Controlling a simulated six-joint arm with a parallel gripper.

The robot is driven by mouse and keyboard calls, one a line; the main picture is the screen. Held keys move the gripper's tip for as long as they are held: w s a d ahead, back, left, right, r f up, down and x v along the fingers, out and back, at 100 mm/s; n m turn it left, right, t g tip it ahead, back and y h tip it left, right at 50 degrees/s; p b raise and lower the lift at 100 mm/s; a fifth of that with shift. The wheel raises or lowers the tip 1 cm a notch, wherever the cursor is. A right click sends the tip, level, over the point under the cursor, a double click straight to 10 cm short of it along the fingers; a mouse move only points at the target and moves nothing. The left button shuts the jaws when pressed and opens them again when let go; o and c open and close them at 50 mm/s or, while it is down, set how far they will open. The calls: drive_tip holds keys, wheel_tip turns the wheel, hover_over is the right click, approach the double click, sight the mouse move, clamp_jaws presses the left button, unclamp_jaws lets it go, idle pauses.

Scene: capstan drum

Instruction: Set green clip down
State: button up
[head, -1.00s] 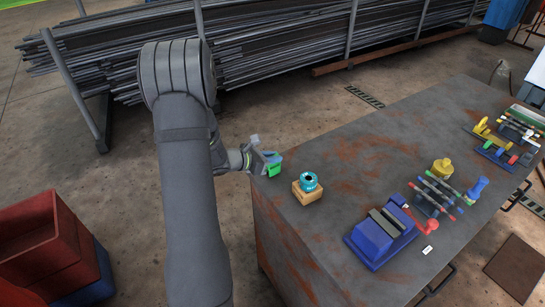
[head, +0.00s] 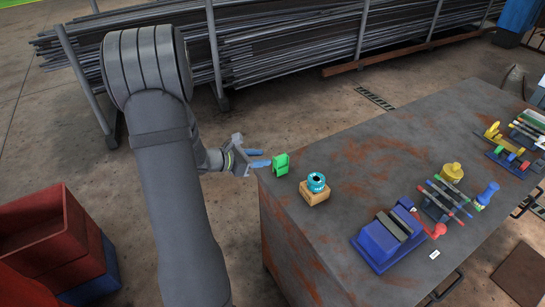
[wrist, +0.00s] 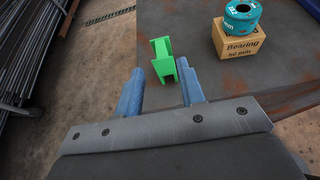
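The green clip (head: 281,165) stands on the table near its left corner. In the wrist view the green clip (wrist: 166,62) lies just beyond my fingertips, closer to the right finger. My gripper (head: 262,158) is open and empty, with its two blue fingers spread apart. It also shows in the wrist view (wrist: 160,82), with a gap between the fingers. The clip is not held; whether the right finger touches it I cannot tell.
A teal ring (head: 316,182) sits on a cardboard bearing box (head: 314,193) just right of the clip. A blue vise (head: 387,240) and a tool rack (head: 442,200) stand farther right. The table (head: 350,160) is bare behind the box.

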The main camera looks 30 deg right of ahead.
sight(280, 157)
drive_tip(key=shift+v, duration=1.65)
drive_tip(key=shift+d, duration=0.1)
drive_tip(key=x, duration=1.2)
drive_tip(key=shift+d+f, duration=0.2)
drive_tip(key=shift+a+r, duration=0.2)
drive_tip(key=shift+r, duration=1.8)
drive_tip(key=shift+f, duration=0.15)
